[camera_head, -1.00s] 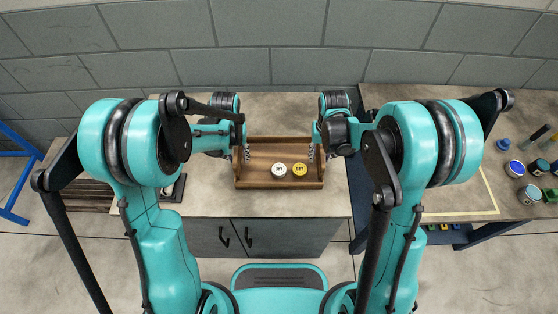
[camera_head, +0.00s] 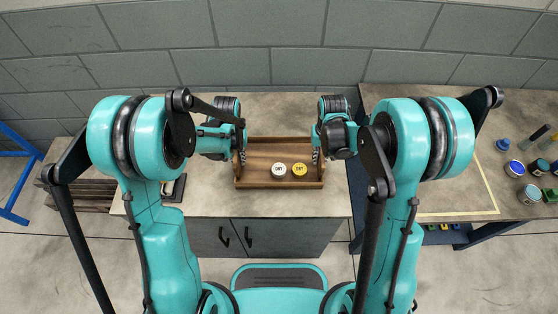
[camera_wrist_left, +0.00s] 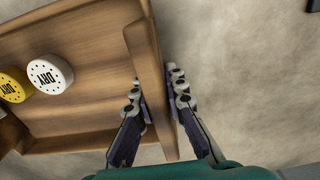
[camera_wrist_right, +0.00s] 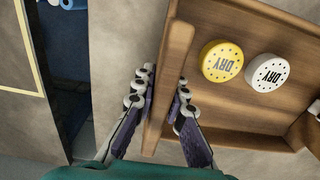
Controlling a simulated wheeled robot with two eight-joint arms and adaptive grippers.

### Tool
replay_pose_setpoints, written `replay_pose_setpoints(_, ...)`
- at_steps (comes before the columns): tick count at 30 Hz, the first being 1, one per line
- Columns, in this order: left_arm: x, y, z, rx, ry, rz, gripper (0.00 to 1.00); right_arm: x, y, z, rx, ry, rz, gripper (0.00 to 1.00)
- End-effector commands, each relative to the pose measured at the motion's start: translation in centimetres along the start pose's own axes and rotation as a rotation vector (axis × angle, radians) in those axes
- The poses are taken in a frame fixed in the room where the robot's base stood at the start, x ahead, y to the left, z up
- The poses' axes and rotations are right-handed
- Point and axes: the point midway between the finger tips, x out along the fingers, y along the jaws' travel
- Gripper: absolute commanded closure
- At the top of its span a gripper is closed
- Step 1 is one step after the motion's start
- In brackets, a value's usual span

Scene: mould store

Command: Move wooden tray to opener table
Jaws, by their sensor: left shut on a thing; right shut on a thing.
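The wooden tray (camera_head: 263,185) is on the grey-topped cabinet in front of me. A white round tin marked DRY (camera_head: 279,170) and a yellow one (camera_head: 299,169) stand side by side in it. My left gripper (camera_head: 242,157) is shut on the tray's left end wall, with one finger inside and one outside, as the left wrist view (camera_wrist_left: 158,95) shows. My right gripper (camera_head: 317,155) is shut on the right end wall the same way in the right wrist view (camera_wrist_right: 166,95). Whether the tray touches the top cannot be told.
A second table (camera_head: 440,175) with a yellow-outlined area (camera_head: 456,212) stands to the right, past a dark gap. Several jars (camera_head: 516,168) are at its right side. A dark item (camera_head: 174,188) lies at the cabinet's left edge. A block wall is behind.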

Motion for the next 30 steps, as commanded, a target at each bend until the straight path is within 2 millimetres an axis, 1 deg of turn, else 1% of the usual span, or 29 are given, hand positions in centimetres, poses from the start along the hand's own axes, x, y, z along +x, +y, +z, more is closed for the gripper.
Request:
replay_pose_setpoints(5, -0.6, 0.0, 0.0, 0.000, 0.000, 0.000, 1.00, -0.6, 0.0, 0.0, 0.000, 0.000, 0.000, 1.00)
replay_pose_setpoints(8, -1.3, 0.0, 0.0, 0.000, 0.000, 0.000, 1.00, -1.3, 0.0, 0.0, 0.000, 0.000, 0.000, 1.00)
replay_pose_setpoints(15, -3.8, 0.0, 0.0, 0.000, 0.000, 0.000, 1.00, -3.8, 0.0, 0.0, 0.000, 0.000, 0.000, 1.00)
replay_pose_setpoints(19, -4.8, 0.0, 0.0, 0.000, 0.000, 0.000, 1.00, -4.8, 0.0, 0.0, 0.000, 0.000, 0.000, 1.00)
replay_pose_setpoints(23, -5.1, 0.0, 0.0, 0.000, 0.000, 0.000, 1.00, -5.1, 0.0, 0.0, 0.000, 0.000, 0.000, 1.00)
replay_pose_setpoints(30, -5.0, 0.0, 0.0, 0.000, 0.000, 0.000, 1.00, -5.0, 0.0, 0.0, 0.000, 0.000, 0.000, 1.00)
